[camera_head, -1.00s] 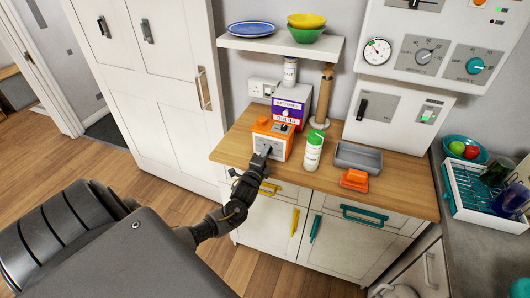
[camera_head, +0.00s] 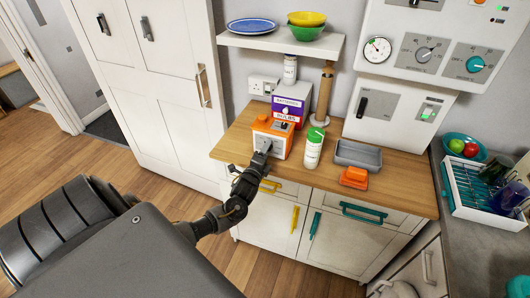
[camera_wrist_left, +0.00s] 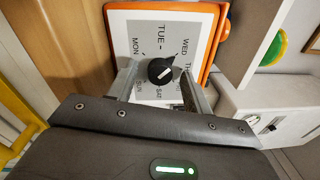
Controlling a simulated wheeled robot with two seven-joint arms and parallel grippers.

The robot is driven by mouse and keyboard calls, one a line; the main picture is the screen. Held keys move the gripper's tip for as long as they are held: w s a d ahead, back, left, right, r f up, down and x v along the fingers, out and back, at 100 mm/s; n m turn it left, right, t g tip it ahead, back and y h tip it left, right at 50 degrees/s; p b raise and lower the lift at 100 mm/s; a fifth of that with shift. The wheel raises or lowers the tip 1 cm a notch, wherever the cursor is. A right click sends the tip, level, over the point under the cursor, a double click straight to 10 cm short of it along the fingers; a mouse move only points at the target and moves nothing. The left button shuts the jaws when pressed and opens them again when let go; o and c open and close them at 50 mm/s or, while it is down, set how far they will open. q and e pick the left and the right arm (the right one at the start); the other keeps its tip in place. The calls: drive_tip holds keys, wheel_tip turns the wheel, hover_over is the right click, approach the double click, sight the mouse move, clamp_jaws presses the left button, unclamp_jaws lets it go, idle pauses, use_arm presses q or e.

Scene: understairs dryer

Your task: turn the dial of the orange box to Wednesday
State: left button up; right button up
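The orange box (camera_head: 284,152) stands on the wooden counter, its pale front panel facing me. In the left wrist view the orange box (camera_wrist_left: 211,60) shows day names around a black dial (camera_wrist_left: 161,71). TUE is at the top, MON at upper left and WED at upper right. A small pale mark shows on the dial, but I cannot tell surely which day it points to. My left gripper (camera_head: 262,158) is at the panel. In the left wrist view its fingers (camera_wrist_left: 159,76) stand apart on either side of the dial, with visible gaps. My right gripper is not in view.
A white bottle with a green cap (camera_head: 313,148) stands just right of the box. A purple and white carton (camera_head: 290,104) is behind it. A grey tray (camera_head: 358,154) and an orange object (camera_head: 354,177) lie further right. A shelf (camera_head: 280,44) hangs above.

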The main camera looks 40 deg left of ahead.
use_arm(q)
drive_tip(key=b+v, duration=0.2)
drive_tip(key=v, duration=0.8)
drive_tip(key=shift+s, duration=0.4)
drive_tip(key=shift+d, duration=0.15)
drive_tip(key=s+f+n+g+h, duration=0.1)
drive_tip(key=s+f+n+g, duration=0.25)
drive_tip(key=f, duration=0.65)
drive_tip(key=s+d+f+n+g+h+b, duration=0.1)
drive_tip(key=s+f+n+g, duration=0.2)
drive_tip(key=f, duration=0.8)
drive_tip(key=s+f+n+g+h, duration=0.1)
drive_tip(key=s+f+n, duration=0.25)
drive_tip(key=f, duration=0.65)
drive_tip(key=s+d+f+n+g+h, duration=0.1)
drive_tip(key=s+d+f+n+g, duration=0.3)
drive_tip(key=s+f, duration=1.1)
drive_tip(key=s+d+f+g+h+b, duration=0.1)
drive_tip(key=s+d+f+g, duration=0.1)
drive_tip(key=s+d, duration=0.3)
drive_tip(key=s+d+f+g, duration=0.3)
drive_tip(key=s+d, duration=0.2)
drive_tip(key=s, duration=0.8)
drive_tip(key=shift+f+h+b, duration=0.15)
drive_tip(key=shift+h+b, duration=0.2)
drive_tip(key=shift+h, duration=0.05)
